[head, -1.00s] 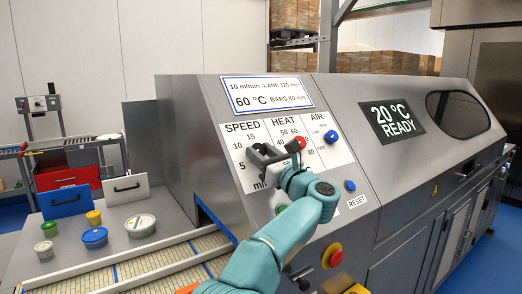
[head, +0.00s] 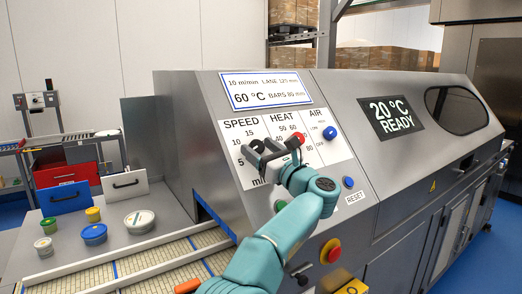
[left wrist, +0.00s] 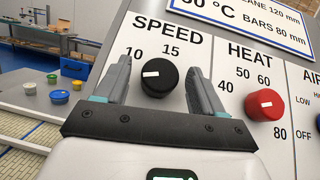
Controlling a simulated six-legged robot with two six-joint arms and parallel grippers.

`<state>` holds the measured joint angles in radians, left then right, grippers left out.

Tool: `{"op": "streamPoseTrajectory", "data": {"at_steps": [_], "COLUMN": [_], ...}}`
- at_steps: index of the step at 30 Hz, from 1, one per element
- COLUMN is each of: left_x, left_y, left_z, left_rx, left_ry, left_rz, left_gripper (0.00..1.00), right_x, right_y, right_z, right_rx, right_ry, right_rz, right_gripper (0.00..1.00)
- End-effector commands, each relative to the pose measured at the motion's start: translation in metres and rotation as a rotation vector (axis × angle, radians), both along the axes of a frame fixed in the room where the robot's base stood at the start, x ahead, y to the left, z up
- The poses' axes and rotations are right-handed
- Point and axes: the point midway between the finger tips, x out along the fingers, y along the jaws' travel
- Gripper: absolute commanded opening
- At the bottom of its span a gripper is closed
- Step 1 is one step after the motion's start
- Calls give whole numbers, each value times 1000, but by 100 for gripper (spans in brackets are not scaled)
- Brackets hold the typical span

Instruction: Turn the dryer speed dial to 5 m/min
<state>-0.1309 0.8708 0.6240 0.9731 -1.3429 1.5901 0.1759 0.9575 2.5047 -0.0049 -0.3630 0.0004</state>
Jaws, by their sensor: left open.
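The black speed dial (left wrist: 160,76) sits on the white SPEED panel, with 10 and 15 printed around it. Its white mark is on its left side, on the side of the 10; the exact setting is hard to tell. My left gripper (left wrist: 161,70) is open, with one finger on each side of the dial and visible gaps to it. In the head view my left gripper (head: 260,150) is in front of the panel and partly covers the dial. The 5 (head: 240,162) shows beside the fingers. My right gripper is not in view.
The red HEAT dial (left wrist: 265,105) is close to the right finger. The blue AIR dial (head: 330,132) is further right. A blue reset button (head: 348,183) and a red stop button (head: 331,251) are lower. Tubs (head: 139,222) stand beside the conveyor (head: 150,270).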

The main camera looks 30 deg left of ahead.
Motion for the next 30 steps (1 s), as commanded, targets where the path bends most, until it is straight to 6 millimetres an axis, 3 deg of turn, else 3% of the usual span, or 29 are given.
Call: {"op": "streamPoseTrajectory", "data": {"at_steps": [5,12,18,24,30], "left_x": [-6,-25,-38,-45,-47], "left_y": [-23,-82,-125,-147,-151], "left_z": [-13,-29,-39,-43,-43], "left_rx": [0,2,1,1,1], "left_ry": [-1,0,-1,0,0], "left_rz": [-4,-6,-4,-3,-1], "left_gripper": [69,69,69,69,69], "right_x": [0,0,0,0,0], "right_y": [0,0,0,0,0], "right_z": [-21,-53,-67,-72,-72], "right_rx": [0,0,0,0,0], "right_ry": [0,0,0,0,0], "right_rz": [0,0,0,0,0], "right_gripper": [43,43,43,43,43]}}
